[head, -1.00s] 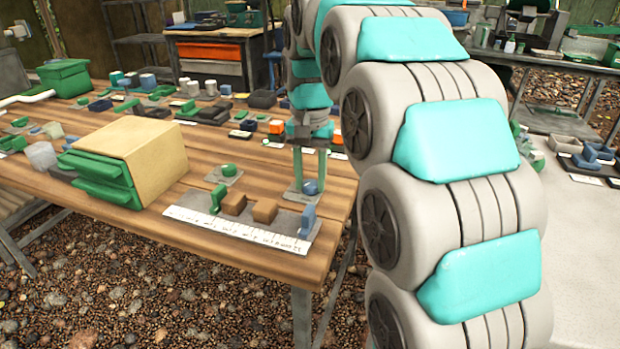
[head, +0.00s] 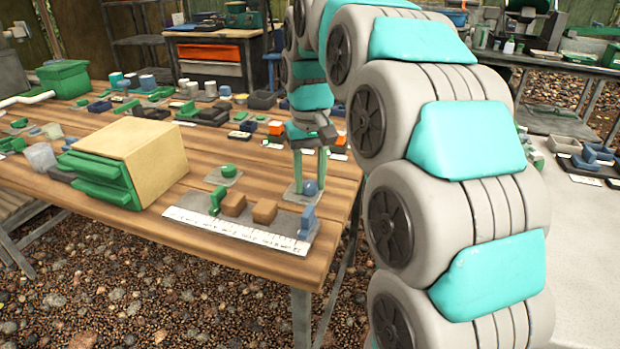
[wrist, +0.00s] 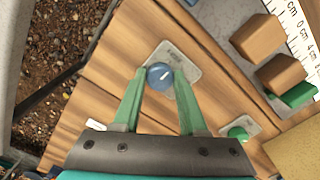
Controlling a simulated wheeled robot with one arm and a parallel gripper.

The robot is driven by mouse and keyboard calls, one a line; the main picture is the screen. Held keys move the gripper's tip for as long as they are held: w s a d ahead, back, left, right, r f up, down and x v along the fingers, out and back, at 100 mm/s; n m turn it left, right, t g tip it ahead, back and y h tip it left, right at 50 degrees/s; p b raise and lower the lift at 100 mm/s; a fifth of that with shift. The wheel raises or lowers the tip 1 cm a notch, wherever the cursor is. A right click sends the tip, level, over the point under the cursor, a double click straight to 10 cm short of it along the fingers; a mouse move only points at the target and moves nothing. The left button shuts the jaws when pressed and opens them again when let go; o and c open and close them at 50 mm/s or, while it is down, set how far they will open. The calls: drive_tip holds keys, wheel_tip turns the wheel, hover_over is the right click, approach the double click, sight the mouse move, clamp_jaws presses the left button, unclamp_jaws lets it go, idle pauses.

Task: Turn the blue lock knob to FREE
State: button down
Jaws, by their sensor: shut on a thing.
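The blue lock knob (wrist: 160,75) is round with a pale pointer line and sits on a small grey plate (wrist: 183,64) on the wooden table. The plate's lettering is too small to read, so I cannot tell which label the pointer meets. My gripper (wrist: 160,80) has its two green fingers on either side of the knob, shut on it. In the head view the knob (head: 311,187) shows between the lower ends of my upright fingers, near the table's right edge.
A grey strip with a white ruler (head: 240,232), two brown blocks (head: 249,208) and a green piece lie beside it. A green knob (head: 228,171) on its own plate is close by. A tan box with green drawers (head: 150,155) stands left.

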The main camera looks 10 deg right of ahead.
sight(310, 184)
drive_tip(key=shift+c, duration=2.2)
unclamp_jaws()
drive_tip(key=shift+r, duration=0.15)
drive_tip(key=shift+r, duration=3.8)
